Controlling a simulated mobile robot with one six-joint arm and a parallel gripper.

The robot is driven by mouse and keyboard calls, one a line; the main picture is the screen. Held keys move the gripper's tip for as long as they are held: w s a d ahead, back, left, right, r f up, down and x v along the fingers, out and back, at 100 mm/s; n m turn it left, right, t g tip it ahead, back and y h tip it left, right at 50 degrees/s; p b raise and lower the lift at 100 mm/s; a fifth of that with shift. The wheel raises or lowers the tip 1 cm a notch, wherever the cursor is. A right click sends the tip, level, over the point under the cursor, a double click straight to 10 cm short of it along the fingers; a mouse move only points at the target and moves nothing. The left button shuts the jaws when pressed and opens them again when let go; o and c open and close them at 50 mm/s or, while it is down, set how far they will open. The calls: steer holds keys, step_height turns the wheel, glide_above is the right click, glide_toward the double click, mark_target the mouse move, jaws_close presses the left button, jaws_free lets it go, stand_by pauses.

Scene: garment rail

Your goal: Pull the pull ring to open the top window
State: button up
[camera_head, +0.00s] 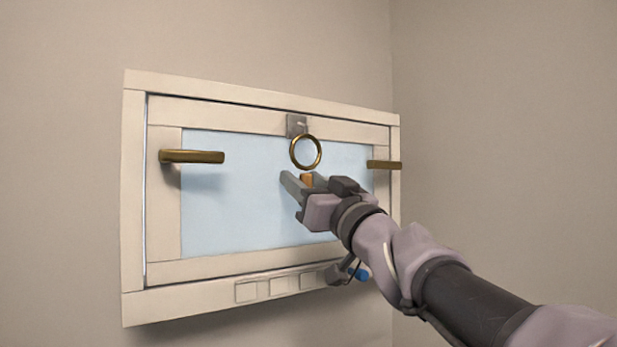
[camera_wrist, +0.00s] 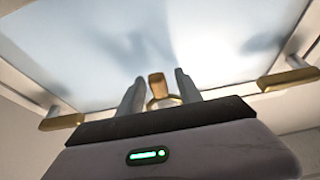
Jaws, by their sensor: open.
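The top window (camera_head: 235,200) is a pale blue pane in a cream sash, lying flush in its frame on the wall. A brass pull ring (camera_head: 306,152) hangs from a small grey bracket (camera_head: 297,125) on the sash's upper rail. My gripper (camera_head: 298,181) is open just below the ring in the head view, in front of the pane. In the wrist view, a brass piece with a curved rim, apparently the ring (camera_wrist: 163,102), shows between my two spread fingers. I cannot tell whether they touch it. A small orange part by the fingers is unclear.
Brass handles stick out at the sash's left (camera_head: 192,156) and right (camera_head: 384,165). Several small square plates (camera_head: 284,285) sit along the frame's bottom rail. A side wall (camera_head: 510,140) meets the window wall at the right. The space left of the arm looks free.

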steer(key=shift+s+d, duration=0.15)
steer(key=shift+d, duration=0.1)
steer(key=shift+a, duration=0.1)
jaws_close()
stand_by(1.1)
